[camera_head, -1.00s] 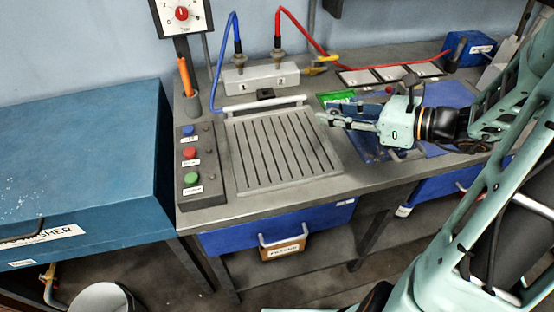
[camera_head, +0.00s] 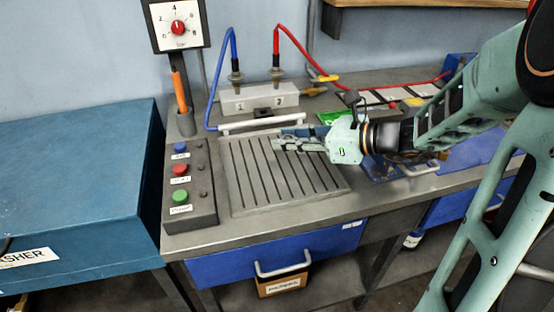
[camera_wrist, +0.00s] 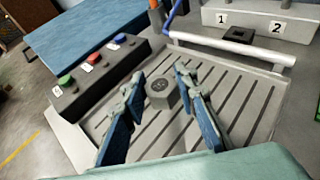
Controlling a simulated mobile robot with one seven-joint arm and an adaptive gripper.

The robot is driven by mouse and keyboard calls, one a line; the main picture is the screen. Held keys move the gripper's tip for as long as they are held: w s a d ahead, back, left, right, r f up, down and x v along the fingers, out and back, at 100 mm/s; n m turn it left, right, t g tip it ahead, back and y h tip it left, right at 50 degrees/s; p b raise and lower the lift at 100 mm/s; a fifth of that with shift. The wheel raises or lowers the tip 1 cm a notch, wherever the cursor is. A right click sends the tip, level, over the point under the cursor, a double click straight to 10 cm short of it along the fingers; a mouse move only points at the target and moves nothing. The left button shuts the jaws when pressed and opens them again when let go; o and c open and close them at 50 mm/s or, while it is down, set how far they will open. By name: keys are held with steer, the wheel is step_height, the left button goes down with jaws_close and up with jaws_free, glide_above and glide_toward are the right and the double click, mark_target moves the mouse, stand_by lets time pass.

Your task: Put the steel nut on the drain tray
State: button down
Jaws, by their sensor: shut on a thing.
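The steel nut (camera_wrist: 160,93) is a grey hexagonal piece between my fingertips in the wrist view. My gripper (camera_head: 281,140) is shut on it, with one blue-padded finger on each side. The drain tray (camera_head: 242,198) is a grey grooved plate on the bench, and it lies below my gripper in the wrist view (camera_wrist: 225,128). My gripper is over the tray's back middle part. I cannot make out the nut in the head view. Whether the nut touches the tray is not clear.
A button box (camera_head: 188,187) stands left of the tray. A white bar (camera_head: 262,124) and a grey block with two hose fittings (camera_head: 258,99) stand behind it. A blue washer lid (camera_head: 70,190) is at far left. The tray's front is clear.

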glide_above(277, 163)
steer(key=f, duration=0.4)
steer(key=shift+s+d+f+b, duration=0.1)
steer(key=shift+s+b, duration=0.1)
steer(key=shift+b, duration=0.2)
steer(key=shift+w+f+b, duration=0.1)
steer(key=shift+f+b, duration=0.3)
steer(key=shift+f, duration=1.25)
steer(key=shift+f, duration=0.2)
steer(key=c, duration=1.5)
jaws_free()
steer(key=shift+c, duration=0.2)
steer(key=shift+r, duration=0.1)
steer(key=shift+r, duration=0.25)
steer(key=p+v, duration=0.1)
steer(key=v, duration=0.6)
steer(key=shift+d, duration=0.15)
